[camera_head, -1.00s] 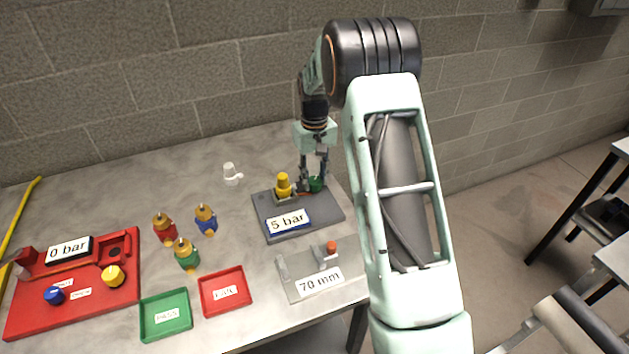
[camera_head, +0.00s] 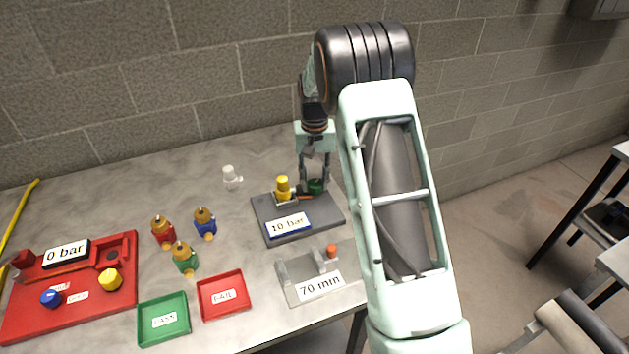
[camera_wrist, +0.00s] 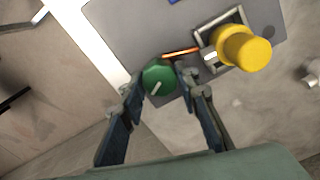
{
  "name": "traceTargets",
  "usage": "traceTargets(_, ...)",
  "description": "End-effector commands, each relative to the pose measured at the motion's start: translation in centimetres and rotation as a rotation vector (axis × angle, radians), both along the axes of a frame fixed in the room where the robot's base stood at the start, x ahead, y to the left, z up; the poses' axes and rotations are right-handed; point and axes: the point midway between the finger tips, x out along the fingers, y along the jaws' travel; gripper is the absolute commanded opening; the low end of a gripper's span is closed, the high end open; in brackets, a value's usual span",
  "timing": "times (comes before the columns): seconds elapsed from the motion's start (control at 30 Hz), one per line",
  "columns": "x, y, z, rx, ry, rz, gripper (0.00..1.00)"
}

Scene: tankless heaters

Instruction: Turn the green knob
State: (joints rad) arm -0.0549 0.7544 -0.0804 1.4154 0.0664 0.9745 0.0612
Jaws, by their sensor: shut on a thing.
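The green knob (camera_wrist: 159,78) sits on a grey test base (camera_head: 266,219) with a sign that reads "10 bar" (camera_head: 288,225). My gripper (camera_head: 316,180) reaches down onto the knob from above. In the wrist view my gripper (camera_wrist: 158,82) has one finger on each side of the knob, shut on it. A white mark on the knob's top points toward the lower left in that view. In the head view the knob (camera_head: 316,187) is partly hidden by the fingers.
A yellow valve (camera_wrist: 242,48) stands in a holder on the same base, close beside the knob. A "70 mm" gauge block (camera_head: 319,285), green tray (camera_head: 164,319), red tray (camera_head: 223,294) and red "0 bar" station (camera_head: 75,305) share the table. A white fitting (camera_head: 231,176) stands behind.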

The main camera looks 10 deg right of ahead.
Motion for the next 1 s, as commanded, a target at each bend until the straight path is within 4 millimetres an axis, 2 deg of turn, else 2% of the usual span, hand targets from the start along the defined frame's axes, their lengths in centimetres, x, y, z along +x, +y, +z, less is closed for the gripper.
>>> traceTargets(0.13, 0.0, 0.0, 0.1, 0.000, -0.001, 0.001, 0.05)
traceTargets(0.17, 0.0, 0.0, 0.1, 0.000, -0.001, 0.001, 0.31)
traceTargets(0.3, 0.0, 0.0, 0.0, 0.000, -0.001, 0.001, 0.47)
traceTargets(0.67, 0.0, 0.0, 0.6, 0.000, -0.001, 0.002, 0.47)
traceTargets(0.77, 0.1, 0.0, 1.9, 0.001, -0.004, 0.002, 0.47)
traceTargets(1.0, 0.1, 0.0, 7.0, 0.000, -0.005, 0.001, 0.47)
